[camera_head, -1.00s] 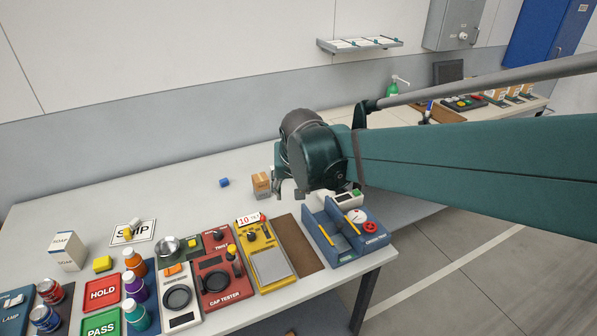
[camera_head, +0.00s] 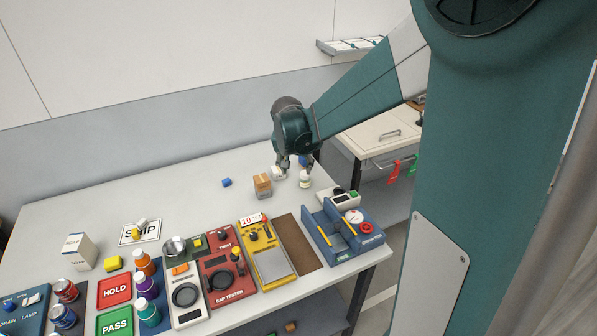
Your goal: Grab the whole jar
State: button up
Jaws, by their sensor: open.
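A small white jar (camera_head: 305,180) with a pale yellowish band stands upright on the back right of the long table. A second small white object (camera_head: 279,173), perhaps another jar, lies or stands just left of it; it is partly covered by a finger, and I cannot tell whether it is whole. My gripper (camera_head: 297,167) is open and points down over these two things, with its fingers close to them. I cannot tell whether a finger touches either one. A small blue thing (camera_head: 303,160) shows behind the gripper, partly hidden.
A blue tray station (camera_head: 343,233), a yellow device (camera_head: 268,255) and a red cap tester (camera_head: 226,277) line the front. The table's middle left is clear.

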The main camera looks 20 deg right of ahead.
jog(key=m+p, duration=0.2)
jog(key=p, duration=0.2)
send_near(305, 173)
jog(key=w+f, duration=0.1)
jog(key=shift+w+f+g+h, duration=0.15)
jog(key=shift+w+f+g, duration=0.1)
jog(key=shift+f, duration=0.15)
jog(key=shift+w+f+g+h, duration=0.15)
jog(key=shift+f+g, duration=0.1)
jog(key=shift+f, duration=0.2)
jog(key=shift+d, duration=0.1)
jog(key=shift+x, duration=1.25)
jog(key=shift+s+x, duration=0.2)
jog(key=shift+x, duration=2.4)
jog(key=shift+c, duration=0.6)
jog(key=c, duration=0.8)
